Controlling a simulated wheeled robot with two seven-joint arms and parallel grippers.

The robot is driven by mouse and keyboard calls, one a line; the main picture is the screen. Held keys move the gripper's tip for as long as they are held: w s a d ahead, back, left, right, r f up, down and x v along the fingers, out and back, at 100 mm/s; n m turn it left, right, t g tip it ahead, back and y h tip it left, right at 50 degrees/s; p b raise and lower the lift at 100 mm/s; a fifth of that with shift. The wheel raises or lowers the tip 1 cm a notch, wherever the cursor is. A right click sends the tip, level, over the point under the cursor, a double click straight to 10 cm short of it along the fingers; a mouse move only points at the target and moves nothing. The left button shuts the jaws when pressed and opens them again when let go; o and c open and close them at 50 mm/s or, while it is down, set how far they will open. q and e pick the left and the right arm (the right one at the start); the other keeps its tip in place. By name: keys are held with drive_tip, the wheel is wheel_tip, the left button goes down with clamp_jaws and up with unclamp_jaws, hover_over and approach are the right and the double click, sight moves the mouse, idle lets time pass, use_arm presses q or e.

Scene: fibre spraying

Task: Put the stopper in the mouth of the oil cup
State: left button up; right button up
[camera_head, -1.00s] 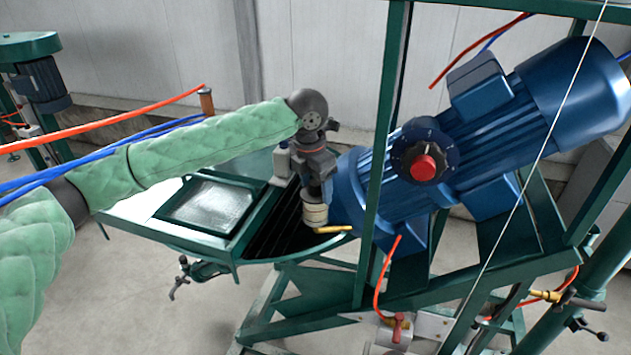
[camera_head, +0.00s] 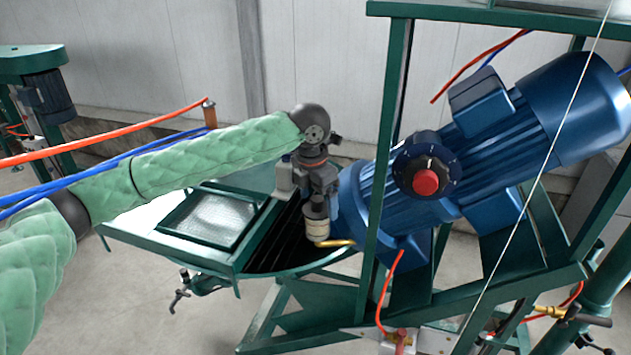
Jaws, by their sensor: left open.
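My left arm reaches in from the left to the machine. My left gripper (camera_head: 317,203) points down and looks open, its dark fingers small and hard to make out. A small cream cylinder (camera_head: 317,230), which looks like the oil cup, is right below it, beside the blue motor (camera_head: 450,165). A short brass pipe (camera_head: 336,243) shows at its lower right. The gripper hides the cup's mouth, and I cannot tell whether they touch. I cannot make out the stopper. My right gripper is out of view.
A green frame post (camera_head: 385,170) stands just right of the gripper, before the motor. A green-rimmed tank with a pane (camera_head: 210,217) lies left of the cup. A small grey block (camera_head: 283,181) is left of the wrist. Red and blue hoses cross at left.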

sight(313, 201)
use_arm(q)
wheel_tip(313, 201, up, 12)
drive_tip(key=a+b, duration=0.1)
drive_tip(key=b, duration=0.2)
drive_tip(key=shift+s+f, duration=0.2)
drive_tip(key=shift+s, duration=0.25)
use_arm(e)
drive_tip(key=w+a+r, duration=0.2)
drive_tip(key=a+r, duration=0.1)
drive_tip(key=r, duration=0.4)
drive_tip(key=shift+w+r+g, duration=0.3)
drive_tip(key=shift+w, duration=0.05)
use_arm(q)
drive_tip(key=shift+a+f, duration=0.1)
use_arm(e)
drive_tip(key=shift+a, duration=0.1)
